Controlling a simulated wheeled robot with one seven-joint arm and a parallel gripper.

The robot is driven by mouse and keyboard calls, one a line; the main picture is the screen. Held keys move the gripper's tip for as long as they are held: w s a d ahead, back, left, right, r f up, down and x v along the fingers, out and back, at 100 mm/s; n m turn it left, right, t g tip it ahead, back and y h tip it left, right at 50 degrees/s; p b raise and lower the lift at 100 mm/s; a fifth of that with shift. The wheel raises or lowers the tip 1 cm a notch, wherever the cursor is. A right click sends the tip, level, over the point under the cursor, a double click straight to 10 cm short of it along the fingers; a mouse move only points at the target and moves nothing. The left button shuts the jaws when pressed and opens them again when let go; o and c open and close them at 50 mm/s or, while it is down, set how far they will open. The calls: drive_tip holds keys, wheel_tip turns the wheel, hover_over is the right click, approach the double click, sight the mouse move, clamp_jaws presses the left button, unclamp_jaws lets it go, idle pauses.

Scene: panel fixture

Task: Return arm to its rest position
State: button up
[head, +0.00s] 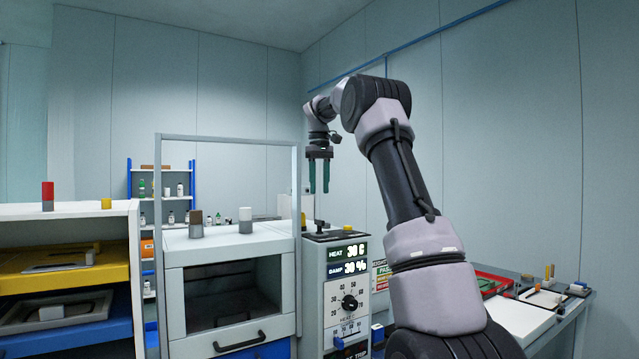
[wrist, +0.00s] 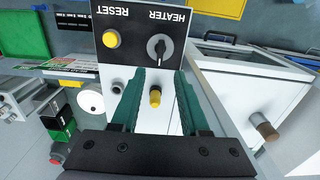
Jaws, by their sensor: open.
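My gripper (head: 319,172) hangs from my raised arm in the head view, its two green fingers pointing down. It is above the control panel box (head: 336,300) and apart from it. In the wrist view my gripper (wrist: 158,80) has its fingers spread with nothing held between them. A yellow-topped knob (wrist: 155,97) shows in the gap between the fingers, further away. A small dark lever (head: 319,226) stands on top of the panel box beneath the fingers.
A white cabinet (head: 186,300) with an open chamber and a clear frame stands left of the panel. Shelves with yellow (head: 70,275) and blue trays are at far left. The air around my arm looks clear.

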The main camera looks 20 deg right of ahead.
drive_tip(key=shift+r, duration=0.65)
drive_tip(key=shift+s, duration=0.1)
drive_tip(key=s+a+r+m+t, duration=0.1)
drive_tip(key=s+a+t, duration=0.15)
drive_tip(key=s, duration=0.65)
drive_tip(key=s+a+r+m+t, duration=0.15)
drive_tip(key=s+a, duration=0.25)
drive_tip(key=s, duration=0.6)
drive_tip(key=s+a+f+m+t+y, duration=0.1)
drive_tip(key=s+a+f+m, duration=0.1)
drive_tip(key=s+f, duration=0.3)
drive_tip(key=s+a+f+m+t+y, duration=0.1)
drive_tip(key=s+f, duration=0.5)
drive_tip(key=s, duration=0.6)
drive_tip(key=shift+s+a+m+t, duration=0.35)
drive_tip(key=shift+a+m+t, duration=0.2)
drive_tip(key=shift+t, duration=0.05)
